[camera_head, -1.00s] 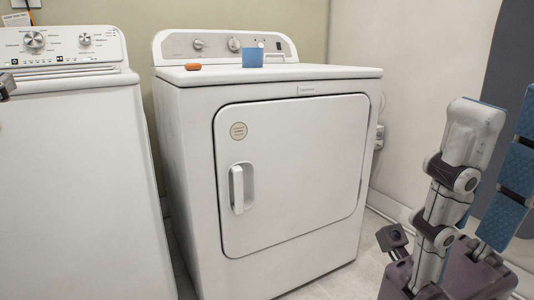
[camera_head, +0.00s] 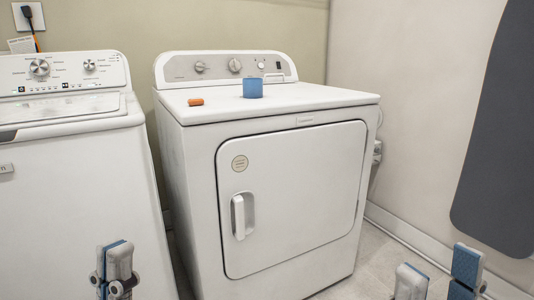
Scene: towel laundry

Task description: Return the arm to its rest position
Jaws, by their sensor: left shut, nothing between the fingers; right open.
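My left gripper (camera_head: 115,268) shows at the bottom left, in front of the washer. Its fingers are together with nothing between them. My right gripper (camera_head: 438,272) shows at the bottom right, with its two blue-padded fingers spread apart and nothing between them. Both grippers are cut off by the bottom edge, so most of both arms is hidden. Both are apart from the dryer (camera_head: 290,195), whose front door is closed.
The washer (camera_head: 65,215) stands left of the dryer. A blue cup-like object (camera_head: 252,88) and a small orange item (camera_head: 195,102) lie on the dryer top. A dark grey board (camera_head: 505,130) is at the right wall. Floor shows right of the dryer.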

